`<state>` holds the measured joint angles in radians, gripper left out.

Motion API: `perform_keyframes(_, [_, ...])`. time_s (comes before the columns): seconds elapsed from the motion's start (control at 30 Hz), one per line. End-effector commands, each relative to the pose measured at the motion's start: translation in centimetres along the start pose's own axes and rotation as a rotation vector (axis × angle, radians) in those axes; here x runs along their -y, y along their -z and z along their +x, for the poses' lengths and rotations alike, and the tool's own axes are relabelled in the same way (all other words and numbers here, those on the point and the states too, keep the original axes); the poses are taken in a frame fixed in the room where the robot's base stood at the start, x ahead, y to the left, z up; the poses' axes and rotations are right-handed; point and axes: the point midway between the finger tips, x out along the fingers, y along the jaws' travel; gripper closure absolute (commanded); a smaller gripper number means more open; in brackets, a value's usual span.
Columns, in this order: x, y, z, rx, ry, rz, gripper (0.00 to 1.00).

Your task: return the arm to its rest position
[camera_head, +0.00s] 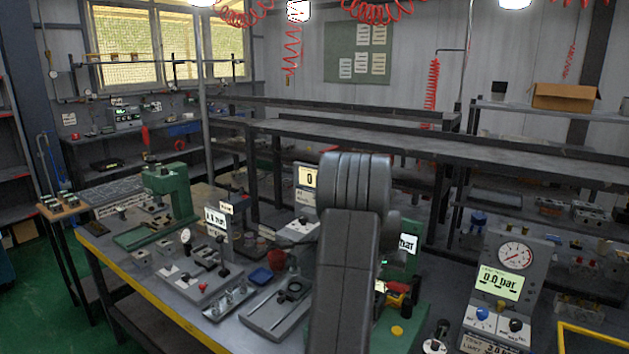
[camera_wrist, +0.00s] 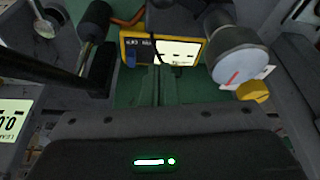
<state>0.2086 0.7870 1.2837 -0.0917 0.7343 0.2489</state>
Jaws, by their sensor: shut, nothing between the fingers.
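My arm (camera_head: 345,250) rises in the middle of the head view, bent at a thick dark joint, and hides what is behind it. My gripper does not show clearly in the head view. In the wrist view my gripper (camera_wrist: 157,82) points down with its fingers together and nothing between them. Below it is a green surface with a yellow meter (camera_wrist: 160,48) with a lit screen. A round gauge (camera_wrist: 232,65) with a red needle is right of the fingers, beside a yellow knob (camera_wrist: 253,90). A dark bar (camera_wrist: 45,70) lies to the left.
A green fixture (camera_head: 403,330) stands close to the right of my arm. A grey leak tester (camera_head: 508,280) reading 0.0 bar is farther right. Red coiled hoses hang above.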

Motion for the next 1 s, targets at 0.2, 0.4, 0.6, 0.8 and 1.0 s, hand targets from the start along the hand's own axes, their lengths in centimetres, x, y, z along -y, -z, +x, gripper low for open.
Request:
perform_keyframes(0.2, [0.1,1.3,0.4,-0.01,0.013,-0.046,1.0])
perform_keyframes(0.4, [0.1,1.9,0.4,-0.009,0.013,-0.045,1.0])
perform_keyframes(0.6, [0.1,2.0,0.4,-0.009,0.013,-0.044,1.0])
perform_keyframes(0.8, [0.1,1.7,0.3,-0.009,0.013,-0.044,1.0])
perform_keyframes(1.0, [0.1,0.1,0.1,-0.007,0.01,-0.032,1.0])
